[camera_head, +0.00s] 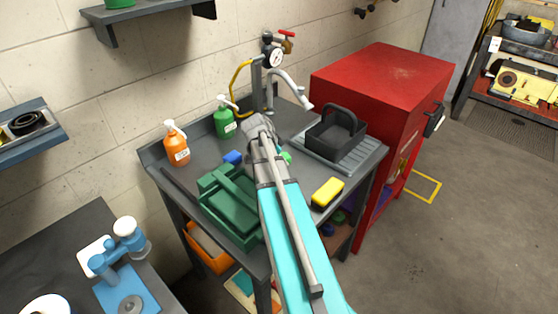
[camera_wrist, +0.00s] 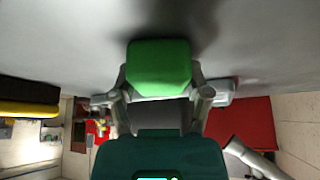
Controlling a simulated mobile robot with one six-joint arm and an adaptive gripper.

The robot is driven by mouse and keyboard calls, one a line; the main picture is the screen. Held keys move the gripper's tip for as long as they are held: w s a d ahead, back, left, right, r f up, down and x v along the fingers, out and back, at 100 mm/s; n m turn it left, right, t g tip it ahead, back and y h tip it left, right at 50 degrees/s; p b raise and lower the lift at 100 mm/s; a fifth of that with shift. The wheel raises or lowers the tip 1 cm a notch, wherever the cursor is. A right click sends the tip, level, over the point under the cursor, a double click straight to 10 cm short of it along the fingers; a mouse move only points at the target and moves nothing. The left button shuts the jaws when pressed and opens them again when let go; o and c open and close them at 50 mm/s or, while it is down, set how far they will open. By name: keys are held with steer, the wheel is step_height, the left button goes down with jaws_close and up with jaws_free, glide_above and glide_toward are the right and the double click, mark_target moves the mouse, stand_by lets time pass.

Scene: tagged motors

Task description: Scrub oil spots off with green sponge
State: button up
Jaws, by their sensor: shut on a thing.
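The green sponge (camera_wrist: 158,70) is between the two fingers of my gripper (camera_wrist: 159,84) in the wrist view. My gripper is shut on it, close to a grey surface (camera_wrist: 70,35). In the head view my gripper (camera_head: 262,135) is over the back middle of the grey workbench (camera_head: 200,150), and only a small green edge of the sponge (camera_head: 286,157) shows beside my arm. A dark patch lies on the grey surface by the sponge in the wrist view; I cannot tell whether it is oil or shadow. No oil spot is clear in the head view.
A yellow sponge (camera_head: 328,192) and a dark basket (camera_head: 330,140) are to the right. Orange (camera_head: 176,150) and green (camera_head: 224,122) bottles and a tap (camera_head: 284,80) stand behind.

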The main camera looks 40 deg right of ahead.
steer(key=shift+w+d, duration=0.1)
steer(key=shift+w, duration=0.15)
steer(key=shift+w, duration=0.4)
steer(key=shift+w+a+f, duration=0.1)
steer(key=shift+w+a, duration=0.05)
steer(key=shift+w, duration=0.4)
steer(key=shift+w+a, duration=0.15)
steer(key=shift+w, duration=0.35)
steer(key=shift+w, duration=0.1)
steer(key=shift+w+a, duration=0.15)
steer(key=shift+w, duration=0.65)
steer(key=shift+w+a, duration=0.1)
steer(key=shift+w, duration=0.65)
steer(key=shift+w+a, duration=0.15)
steer(key=shift+w, duration=0.6)
steer(key=shift+w+a, duration=0.1)
steer(key=shift+w, duration=0.65)
